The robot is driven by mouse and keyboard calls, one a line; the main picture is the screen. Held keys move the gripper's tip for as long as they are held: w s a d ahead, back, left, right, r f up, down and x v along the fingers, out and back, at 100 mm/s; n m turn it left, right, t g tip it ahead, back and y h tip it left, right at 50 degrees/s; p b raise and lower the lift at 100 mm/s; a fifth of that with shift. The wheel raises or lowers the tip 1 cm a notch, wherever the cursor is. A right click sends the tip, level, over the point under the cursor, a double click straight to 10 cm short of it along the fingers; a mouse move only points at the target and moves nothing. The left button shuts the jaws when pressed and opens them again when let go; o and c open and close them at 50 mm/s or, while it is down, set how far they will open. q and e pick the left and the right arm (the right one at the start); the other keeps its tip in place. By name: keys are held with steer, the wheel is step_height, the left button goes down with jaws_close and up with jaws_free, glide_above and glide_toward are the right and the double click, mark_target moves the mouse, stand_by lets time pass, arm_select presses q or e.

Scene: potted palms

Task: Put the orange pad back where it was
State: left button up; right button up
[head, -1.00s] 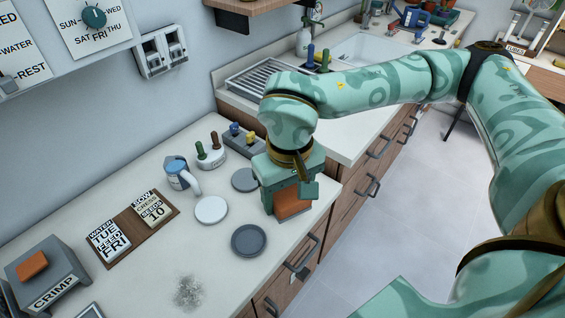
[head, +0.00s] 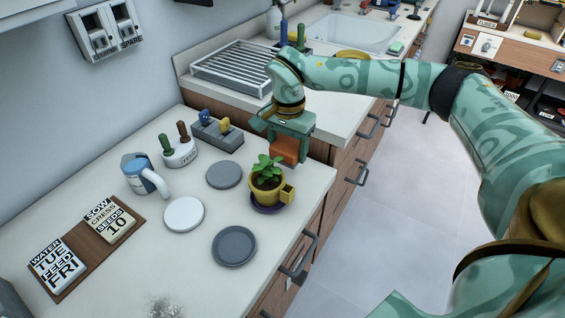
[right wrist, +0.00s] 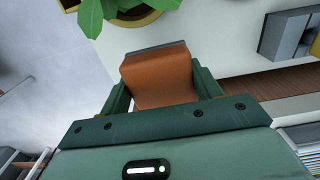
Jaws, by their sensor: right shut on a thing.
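The orange pad (head: 284,150) is held in my right gripper (head: 287,155), in the air near the front edge of the counter where the raised sink unit begins. In the right wrist view the orange pad (right wrist: 160,75) sits between the two green fingers (right wrist: 162,98), with a grey strip along its far edge. The gripper is shut on it. A potted plant in a yellow pot (head: 265,188) stands on a purple saucer (head: 268,208), just left of and nearer than the gripper. My left gripper is not in view.
Grey discs (head: 234,246) (head: 224,175) and a white disc (head: 184,214) lie on the counter. A blue-and-white jug (head: 140,172), a white holder (head: 178,152) and a grey block with pegs (head: 216,134) stand behind. A wire rack (head: 235,68) is on the sink unit.

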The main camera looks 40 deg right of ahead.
mark_target(286, 139)
steer(key=shift+w+d+f+b, duration=0.2)
steer(key=shift+w+f, duration=0.2)
steer(key=shift+f, duration=0.15)
steer(key=shift+w+d+f+b, duration=0.2)
steer(key=shift+w+f, duration=0.15)
steer(key=shift+f, duration=0.15)
step_height(286, 139, down, 4)
steer(key=shift+w+r+b, duration=0.1)
steer(key=shift+w+b, duration=0.05)
steer(key=shift+b, duration=1)
steer(key=shift+d+r, duration=0.1)
steer(key=shift+c, duration=0.4)
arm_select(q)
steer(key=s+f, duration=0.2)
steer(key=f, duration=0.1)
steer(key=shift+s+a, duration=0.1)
arm_select(e)
steer(key=shift+r, duration=0.15)
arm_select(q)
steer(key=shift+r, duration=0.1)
arm_select(e)
steer(key=o, duration=1.1)
